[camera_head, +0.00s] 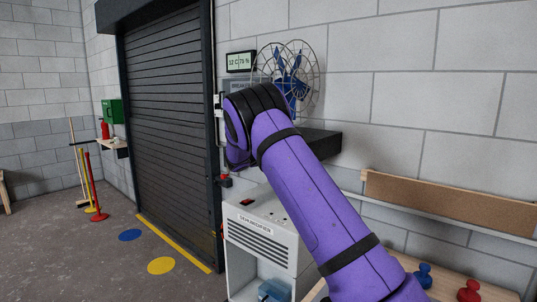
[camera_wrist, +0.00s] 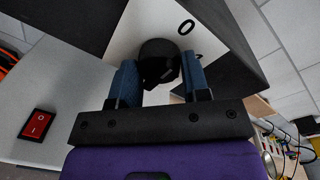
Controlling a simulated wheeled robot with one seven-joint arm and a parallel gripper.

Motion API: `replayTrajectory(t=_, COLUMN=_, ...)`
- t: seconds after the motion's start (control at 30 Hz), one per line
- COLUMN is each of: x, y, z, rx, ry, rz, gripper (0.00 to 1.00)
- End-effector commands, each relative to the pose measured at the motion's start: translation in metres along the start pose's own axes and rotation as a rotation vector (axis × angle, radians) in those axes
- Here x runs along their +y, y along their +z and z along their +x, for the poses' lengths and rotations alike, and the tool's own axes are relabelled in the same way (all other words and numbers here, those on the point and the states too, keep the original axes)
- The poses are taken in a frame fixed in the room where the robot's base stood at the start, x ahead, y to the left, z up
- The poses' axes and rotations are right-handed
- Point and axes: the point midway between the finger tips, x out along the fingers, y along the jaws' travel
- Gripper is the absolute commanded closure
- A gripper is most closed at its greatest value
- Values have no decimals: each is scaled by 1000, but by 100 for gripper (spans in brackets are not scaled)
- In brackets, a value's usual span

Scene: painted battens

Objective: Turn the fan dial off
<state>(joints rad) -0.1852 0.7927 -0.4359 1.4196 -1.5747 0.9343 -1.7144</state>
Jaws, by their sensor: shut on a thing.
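The fan dial (camera_wrist: 157,54) is a dark round knob on a white plate (camera_wrist: 205,42) marked with a "0", seen in the wrist view. My gripper (camera_wrist: 158,72) has its two blue fingers on either side of the knob, shut on it. The dial's pointer is not clear enough to read. The blue-bladed fan (camera_head: 291,80) in its wire cage stands on a dark shelf (camera_head: 322,142) against the wall in the head view. My purple arm hides the gripper and the dial there.
A white dehumidifier (camera_head: 258,238) stands below the shelf; its red switch (camera_wrist: 38,124) is left of my gripper in the wrist view. A dark roller shutter (camera_head: 165,110) is to the left. A brown board (camera_head: 445,202) is on the right wall.

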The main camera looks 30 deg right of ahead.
Motion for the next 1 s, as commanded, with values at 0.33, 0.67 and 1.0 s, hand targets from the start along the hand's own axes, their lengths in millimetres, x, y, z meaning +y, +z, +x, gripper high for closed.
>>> replayTrajectory(t=0.33, x=1, y=0, z=-1, rx=-1, ry=1, rz=-1, gripper=32)
replayTrajectory(t=0.67, x=1, y=0, z=-7, rx=-1, ry=2, rz=0, gripper=32)
replayTrajectory(t=1.0, x=1, y=1, z=-64, rx=-2, ry=4, rz=1, gripper=32)
